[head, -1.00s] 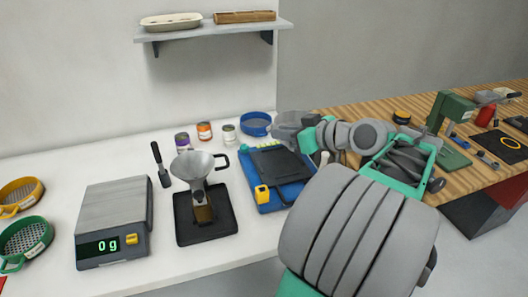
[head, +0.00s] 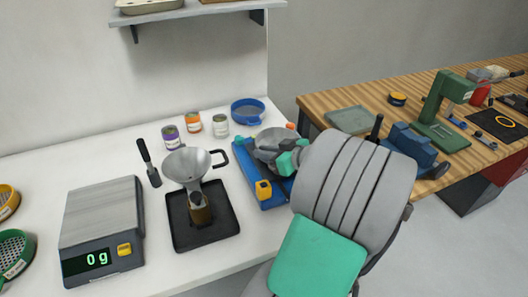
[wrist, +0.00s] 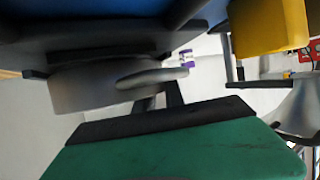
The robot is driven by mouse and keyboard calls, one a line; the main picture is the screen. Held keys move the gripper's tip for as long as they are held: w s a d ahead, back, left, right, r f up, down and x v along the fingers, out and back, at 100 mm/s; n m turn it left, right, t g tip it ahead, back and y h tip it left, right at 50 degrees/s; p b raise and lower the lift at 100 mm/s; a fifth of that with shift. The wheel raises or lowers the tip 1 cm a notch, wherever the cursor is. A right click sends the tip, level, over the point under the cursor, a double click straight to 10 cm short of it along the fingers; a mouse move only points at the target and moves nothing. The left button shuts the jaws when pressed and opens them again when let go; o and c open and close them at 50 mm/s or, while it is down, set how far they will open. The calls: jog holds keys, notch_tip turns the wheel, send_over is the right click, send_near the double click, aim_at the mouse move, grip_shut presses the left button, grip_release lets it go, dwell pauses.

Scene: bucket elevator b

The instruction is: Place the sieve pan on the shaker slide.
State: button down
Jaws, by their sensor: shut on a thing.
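The sieve pan (head: 270,139) is a round grey metal pan. In the head view it is over the blue shaker (head: 243,180) and covers most of the dark slide. My gripper (head: 284,158) is shut on the pan's near right side, with its teal end close to the rim. In the wrist view a grey part of the pan (wrist: 85,88) shows beyond a dark finger edge, close to the shaker's dark and blue surfaces. The pan looks about level; I cannot tell whether it touches the slide.
A scale (head: 100,232) stands at left. A wooden bench (head: 462,170) is at right.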

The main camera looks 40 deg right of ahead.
jog(key=c, duration=1.4)
grip_release()
jog(key=shift+s, duration=0.1)
jog(key=p+v, duration=0.1)
jog(key=v, duration=1.1)
jog(key=shift+r+p, duration=0.1)
jog(key=shift+p, duration=0.25)
